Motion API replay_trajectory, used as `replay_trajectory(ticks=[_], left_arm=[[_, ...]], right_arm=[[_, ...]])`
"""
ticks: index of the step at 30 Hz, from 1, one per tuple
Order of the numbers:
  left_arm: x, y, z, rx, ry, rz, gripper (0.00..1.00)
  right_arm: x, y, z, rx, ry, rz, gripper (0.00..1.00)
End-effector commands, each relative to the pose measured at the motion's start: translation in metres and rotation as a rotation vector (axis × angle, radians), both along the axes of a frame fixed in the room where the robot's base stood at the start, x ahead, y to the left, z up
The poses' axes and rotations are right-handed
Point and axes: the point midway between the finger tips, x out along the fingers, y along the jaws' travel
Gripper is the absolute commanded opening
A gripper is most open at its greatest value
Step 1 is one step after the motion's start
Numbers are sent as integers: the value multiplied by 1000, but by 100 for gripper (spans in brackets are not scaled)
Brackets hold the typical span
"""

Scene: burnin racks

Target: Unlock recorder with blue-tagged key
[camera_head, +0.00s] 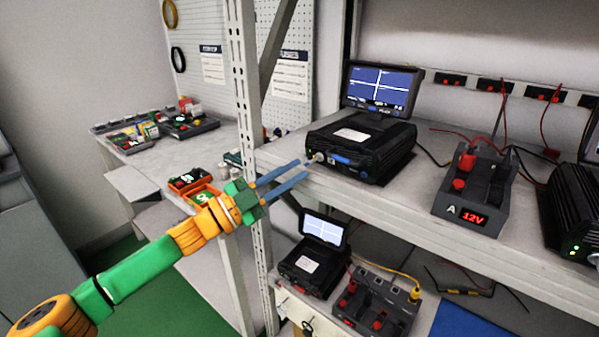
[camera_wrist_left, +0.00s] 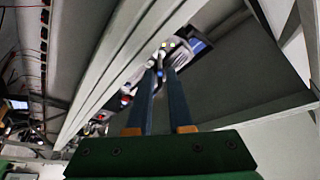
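The upper recorder (camera_head: 358,146) is a black box with a raised lit screen (camera_head: 379,86), standing on the upper shelf. A pale round lock-like part (camera_head: 318,157) is at its left front, beside a blue patch (camera_head: 341,160). My left gripper (camera_head: 305,169) has two long blue fingers with a gap between them, its tips just left of this round part. In the left wrist view the fingers (camera_wrist_left: 162,72) reach toward a small grey part (camera_wrist_left: 160,55) and coloured lights. Contact there is unclear. I cannot make out a blue-tagged key. My right gripper is not in view.
A second recorder (camera_head: 314,265) sits on the lower shelf. A metal rack post (camera_head: 250,140) is close to my left gripper. Orange bins (camera_head: 201,195) sit on the left bench.

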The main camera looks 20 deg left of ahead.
Motion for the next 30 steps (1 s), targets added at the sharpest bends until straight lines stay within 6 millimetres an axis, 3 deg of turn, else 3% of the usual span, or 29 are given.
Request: replay_trajectory(ticks=[1,3,9,20,23,26,28,30], left_arm=[[-8,8,-13,5,3,2,19],[-20,17,-17,6,4,2,19],[-36,29,-16,2,1,0,19],[-37,30,-14,1,0,0,19],[-31,34,-22,-10,20,22,19],[-6,57,-74,-60,137,142,19],[7,80,-140,-100,280,272,19],[5,99,-214,-125,440,397,19]], right_arm=[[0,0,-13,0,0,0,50],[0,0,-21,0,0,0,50],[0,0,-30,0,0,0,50],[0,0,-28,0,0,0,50],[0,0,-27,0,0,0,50],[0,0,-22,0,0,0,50],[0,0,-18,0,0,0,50],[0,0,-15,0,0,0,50]])
